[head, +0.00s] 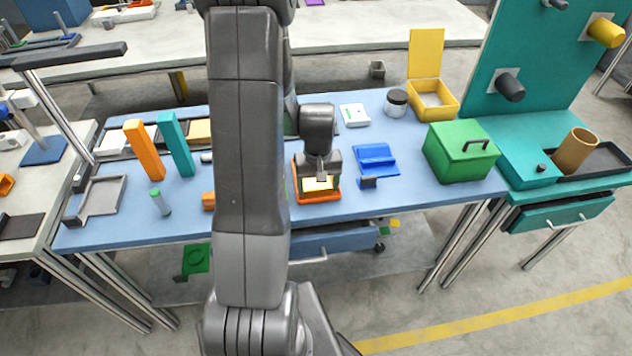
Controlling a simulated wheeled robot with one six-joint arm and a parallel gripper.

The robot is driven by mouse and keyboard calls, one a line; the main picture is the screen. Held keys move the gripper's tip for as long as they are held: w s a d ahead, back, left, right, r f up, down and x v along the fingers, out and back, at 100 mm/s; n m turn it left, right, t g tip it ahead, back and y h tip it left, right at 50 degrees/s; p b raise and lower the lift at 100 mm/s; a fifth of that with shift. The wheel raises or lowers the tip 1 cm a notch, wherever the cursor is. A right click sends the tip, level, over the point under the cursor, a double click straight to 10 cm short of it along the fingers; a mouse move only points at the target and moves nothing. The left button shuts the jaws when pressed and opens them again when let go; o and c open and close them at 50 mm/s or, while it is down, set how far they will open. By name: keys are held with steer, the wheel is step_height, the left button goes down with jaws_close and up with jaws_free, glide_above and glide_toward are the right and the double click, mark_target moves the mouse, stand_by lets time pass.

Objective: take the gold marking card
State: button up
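A small pale yellow-gold piece (313,184), which looks like the gold marking card, shows at an orange-rimmed tray (318,200) near the front edge of the blue table. My gripper (321,177) points down right over it, and its tip overlaps the piece in the head view. The fingers are small and dark here, so I cannot tell whether they are open, shut or touching the piece. My own arm hides part of the table to the left of the tray.
A blue stand (375,160) is close to the right of the tray, with a green box (460,152) beyond it. Orange (144,150) and teal (177,145) upright blocks stand at left. A jar (396,104) and open yellow box (446,108) are behind.

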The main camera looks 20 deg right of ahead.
steer(key=shift+c, duration=1.3)
steer(key=shift+r, duration=0.1)
step_height(320, 180, up, 10)
steer(key=o, duration=0.4)
steer(key=shift+c, duration=0.2)
steer(key=c, duration=0.4)
